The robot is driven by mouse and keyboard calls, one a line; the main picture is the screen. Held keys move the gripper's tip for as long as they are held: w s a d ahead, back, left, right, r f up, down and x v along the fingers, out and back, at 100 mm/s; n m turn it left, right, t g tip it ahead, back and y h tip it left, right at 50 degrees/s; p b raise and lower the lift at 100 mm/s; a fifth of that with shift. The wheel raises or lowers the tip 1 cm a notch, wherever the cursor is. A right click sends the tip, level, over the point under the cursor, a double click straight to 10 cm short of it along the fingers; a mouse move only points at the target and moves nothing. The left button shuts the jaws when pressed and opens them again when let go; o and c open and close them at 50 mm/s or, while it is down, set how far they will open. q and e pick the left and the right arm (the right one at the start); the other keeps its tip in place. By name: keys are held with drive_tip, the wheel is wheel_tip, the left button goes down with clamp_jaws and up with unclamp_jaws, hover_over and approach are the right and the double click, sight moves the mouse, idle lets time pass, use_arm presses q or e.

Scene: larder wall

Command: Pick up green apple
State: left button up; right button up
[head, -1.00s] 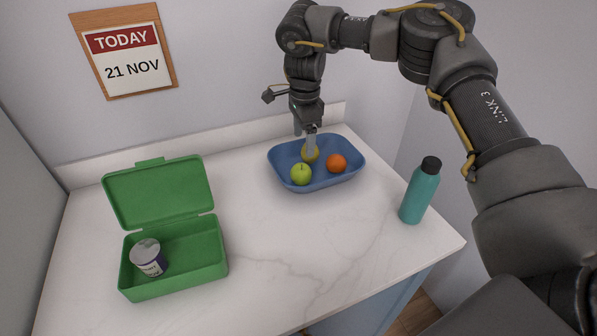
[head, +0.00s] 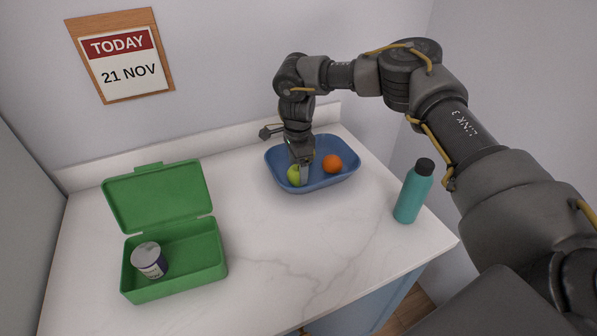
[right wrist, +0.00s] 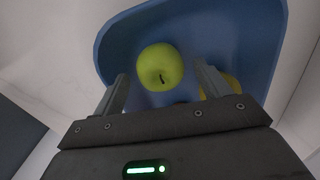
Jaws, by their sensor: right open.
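The green apple (head: 293,174) sits in the blue tray (head: 325,181), at its front left, partly hidden by my right gripper in the head view. My right gripper (head: 304,178) is open and reaches down into the tray at the apple. In the right wrist view the apple (right wrist: 160,67) shows ahead, between the lines of the two spread fingers (right wrist: 163,88), with nothing gripped. My left gripper is not in view.
An orange (head: 332,163) lies in the tray to the right. A yellow fruit (right wrist: 222,84) is partly hidden behind the right finger. A teal bottle (head: 413,192) stands right of the tray. An open green lunchbox (head: 172,286) holding a small tub (head: 149,260) stands at left.

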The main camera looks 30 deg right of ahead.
drive_tip(key=shift+f, duration=0.85)
drive_tip(key=shift+c, duration=0.4)
drive_tip(key=c, duration=1.1)
drive_tip(key=shift+r, duration=0.1)
